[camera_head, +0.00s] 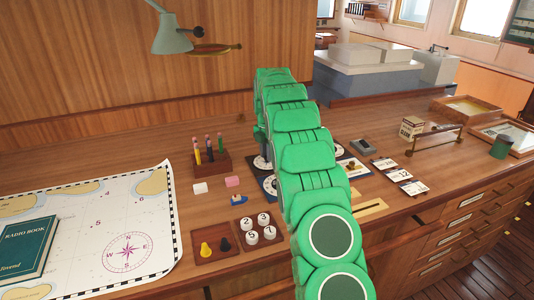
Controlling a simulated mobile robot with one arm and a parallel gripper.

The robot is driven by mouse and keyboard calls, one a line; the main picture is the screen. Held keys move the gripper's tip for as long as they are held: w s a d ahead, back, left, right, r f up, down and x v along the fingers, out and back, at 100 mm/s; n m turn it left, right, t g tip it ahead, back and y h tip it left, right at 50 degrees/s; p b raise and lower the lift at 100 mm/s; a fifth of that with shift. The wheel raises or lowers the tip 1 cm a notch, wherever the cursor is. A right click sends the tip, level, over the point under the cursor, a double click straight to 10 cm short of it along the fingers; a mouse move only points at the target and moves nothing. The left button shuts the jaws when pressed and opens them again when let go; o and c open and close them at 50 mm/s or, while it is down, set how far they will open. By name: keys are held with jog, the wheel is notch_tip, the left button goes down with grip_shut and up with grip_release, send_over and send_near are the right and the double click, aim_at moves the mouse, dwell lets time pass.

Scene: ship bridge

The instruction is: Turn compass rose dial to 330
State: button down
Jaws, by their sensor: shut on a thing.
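Dark dial plates with white markings show at the left edge of my green arm. One is the upper dial plate (261,163), and the lower dial plate (267,186) is nearer me. The arm covers most of both, so I cannot read their settings or tell surely which is the compass rose dial. A small grey part of my gripper (261,143) shows just above the upper plate, pointing down. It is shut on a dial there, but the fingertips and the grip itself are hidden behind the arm.
On the left lie a chart (92,235) with a printed compass and a green radio book (27,250). Near the dials are a pen holder (210,160), a tray of numbered pieces (244,242) and small blocks. Calendar cards (399,177) and a rail (433,140) lie right.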

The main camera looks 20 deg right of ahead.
dwell(0.4)
jog(key=c, duration=0.9)
grip_release()
jog(key=shift+r, duration=3.9)
